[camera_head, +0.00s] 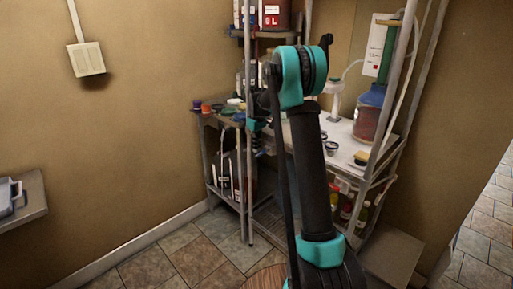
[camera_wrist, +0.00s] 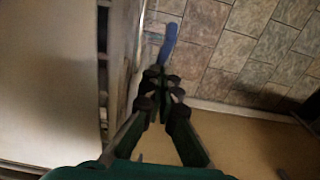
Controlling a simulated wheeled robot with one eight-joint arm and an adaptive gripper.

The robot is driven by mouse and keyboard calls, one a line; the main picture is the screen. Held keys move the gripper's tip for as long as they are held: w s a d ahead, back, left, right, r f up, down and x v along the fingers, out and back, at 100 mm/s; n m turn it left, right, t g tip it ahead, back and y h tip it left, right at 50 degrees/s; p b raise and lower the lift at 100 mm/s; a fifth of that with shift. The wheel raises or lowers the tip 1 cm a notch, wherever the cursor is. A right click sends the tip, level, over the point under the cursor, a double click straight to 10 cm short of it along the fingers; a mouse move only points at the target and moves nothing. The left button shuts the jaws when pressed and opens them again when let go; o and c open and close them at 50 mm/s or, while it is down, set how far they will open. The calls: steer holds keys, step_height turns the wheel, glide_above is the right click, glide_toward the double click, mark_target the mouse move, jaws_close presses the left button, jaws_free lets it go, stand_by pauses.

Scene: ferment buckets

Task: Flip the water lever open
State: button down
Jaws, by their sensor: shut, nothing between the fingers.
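In the wrist view, a blue elongated handle (camera_wrist: 170,42), which looks like the water lever, shows just beyond my fingertips. It stands out over the floor tiles, beside a pale upright edge. My gripper (camera_wrist: 160,75) is shut and empty, with its dark fingertips together close to the near end of the handle. I cannot tell whether they touch it. In the head view my arm stands in front of the shelving, and I cannot make out the lever there.
A metal rack with a pale worktop (camera_head: 345,150) stands in the corner, holding bottles, small lids and a blue-topped bucket (camera_head: 369,112). Thin rack posts stand close to my arm. A grey shelf (camera_head: 35,195) is at the left. Tiled floor (camera_head: 160,262) is open at the front left.

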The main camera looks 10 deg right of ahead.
steer(key=shift+r, duration=0.15)
stand_by(0.3)
steer(key=shift+r, duration=0.7)
